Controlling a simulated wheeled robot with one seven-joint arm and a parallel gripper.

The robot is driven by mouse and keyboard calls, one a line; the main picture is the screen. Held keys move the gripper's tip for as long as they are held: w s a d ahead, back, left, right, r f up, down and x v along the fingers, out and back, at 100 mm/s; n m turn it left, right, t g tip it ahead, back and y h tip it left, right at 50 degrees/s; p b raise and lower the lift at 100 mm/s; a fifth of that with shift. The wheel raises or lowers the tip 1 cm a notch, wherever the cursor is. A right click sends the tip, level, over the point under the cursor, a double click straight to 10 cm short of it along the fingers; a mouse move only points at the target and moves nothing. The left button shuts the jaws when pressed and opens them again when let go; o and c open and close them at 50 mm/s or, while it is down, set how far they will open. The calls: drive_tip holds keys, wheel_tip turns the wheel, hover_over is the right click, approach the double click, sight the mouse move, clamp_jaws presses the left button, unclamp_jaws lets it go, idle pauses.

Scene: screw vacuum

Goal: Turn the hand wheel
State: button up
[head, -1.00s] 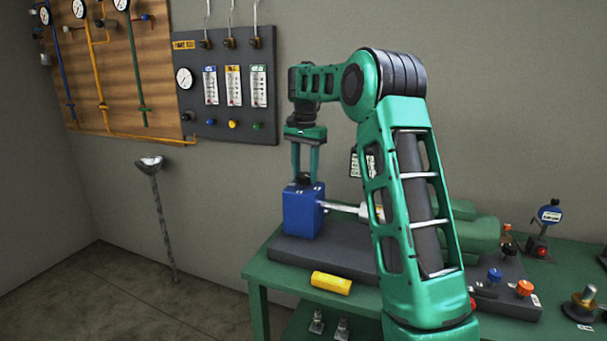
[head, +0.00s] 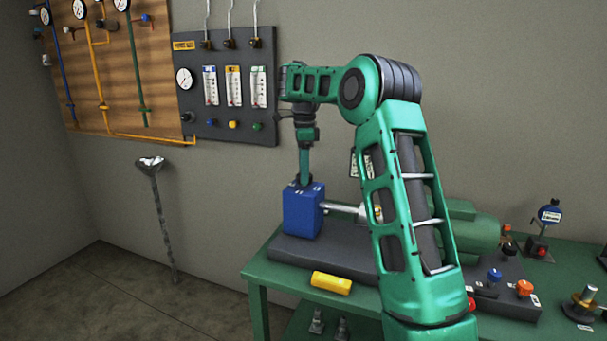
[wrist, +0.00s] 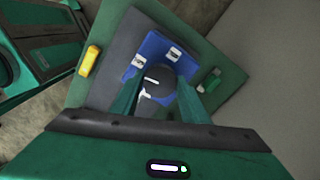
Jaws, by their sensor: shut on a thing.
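The hand wheel (wrist: 158,84) is a dark round knob on top of the blue block (wrist: 183,48), between my fingers in the wrist view. My gripper (wrist: 160,95) points down and is shut on it. In the head view the blue block (head: 303,212) stands at the left end of the green bench, joined to a silver shaft (head: 341,208). There my gripper (head: 304,182) shows edge-on above the block, and the fingers hide the wheel.
A yellow block (head: 331,283) lies on the green bench (head: 262,267) in front of the dark base plate (head: 290,250). A gauge panel (head: 228,92) hangs on the wall behind my arm. A metal auger (head: 163,215) leans at the left. The floor there is clear.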

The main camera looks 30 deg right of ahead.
drive_tip(key=shift+w+r+m, duration=0.15)
drive_tip(key=shift+w+m, duration=0.05)
drive_tip(key=shift+m, duration=0.7)
drive_tip(key=o, duration=1.1)
drive_tip(key=shift+d, duration=0.1)
wheel_tip(320, 180, up, 10)
drive_tip(key=shift+r, duration=0.25)
